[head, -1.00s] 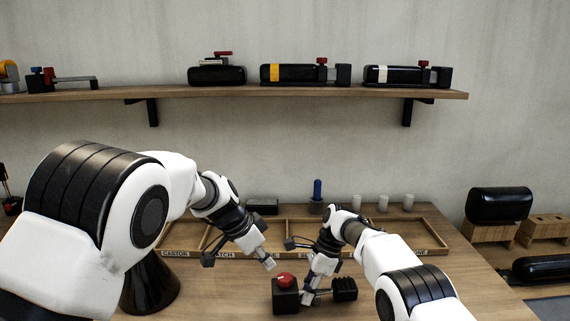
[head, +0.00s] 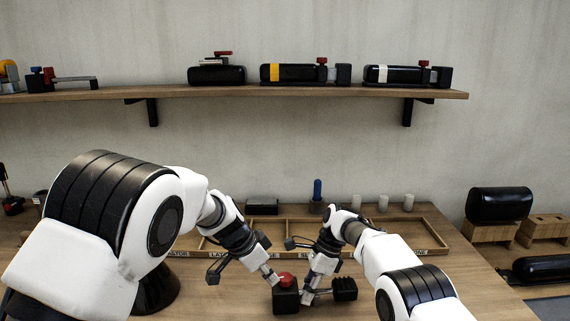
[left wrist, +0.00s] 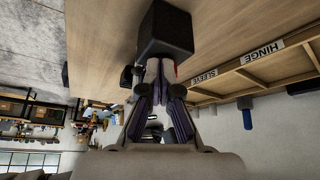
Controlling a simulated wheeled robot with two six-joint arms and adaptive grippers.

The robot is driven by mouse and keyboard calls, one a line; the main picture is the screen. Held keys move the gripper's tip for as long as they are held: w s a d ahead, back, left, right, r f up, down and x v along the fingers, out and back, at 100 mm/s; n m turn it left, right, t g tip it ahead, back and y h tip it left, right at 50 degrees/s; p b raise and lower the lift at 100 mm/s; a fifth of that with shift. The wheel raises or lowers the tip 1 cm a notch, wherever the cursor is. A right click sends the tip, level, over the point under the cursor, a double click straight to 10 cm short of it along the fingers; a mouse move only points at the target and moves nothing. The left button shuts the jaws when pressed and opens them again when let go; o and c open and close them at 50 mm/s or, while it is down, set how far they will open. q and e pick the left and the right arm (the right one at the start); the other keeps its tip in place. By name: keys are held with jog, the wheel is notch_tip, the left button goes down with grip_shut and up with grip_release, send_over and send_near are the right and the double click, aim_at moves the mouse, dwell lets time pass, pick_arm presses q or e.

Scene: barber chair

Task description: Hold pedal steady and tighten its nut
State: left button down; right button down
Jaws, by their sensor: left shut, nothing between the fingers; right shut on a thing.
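The pedal (head: 286,301) lies on the bench in the head view, a black block at one end and a ribbed black pad (head: 344,289) at the other. A red round nut (head: 285,279) sits on top of the block. My right gripper (head: 308,296) is shut on the pedal between block and pad, its fingers hiding most of the bar. My left gripper (head: 273,280) is shut and empty, its tips close beside the nut on the left; I cannot tell if they touch. In the left wrist view the block (left wrist: 165,32) is just beyond the left fingertips (left wrist: 158,75).
A wooden tray (head: 432,251) with labelled compartments stands behind the grippers. A blue-handled tool (head: 317,191) and several pale cylinders (head: 382,203) stand behind it. A shelf (head: 220,92) with assembled parts hangs above. The bench right of the pad is clear.

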pick_arm(q)
jog(key=shift+f, duration=0.65)
jog(key=shift+w+d, duration=0.15)
jog(key=shift+d, duration=0.05)
jog(key=shift+w+a, duration=0.15)
jog(key=shift+w, duration=0.25)
dwell(0.4)
jog(key=shift+a, duration=0.1)
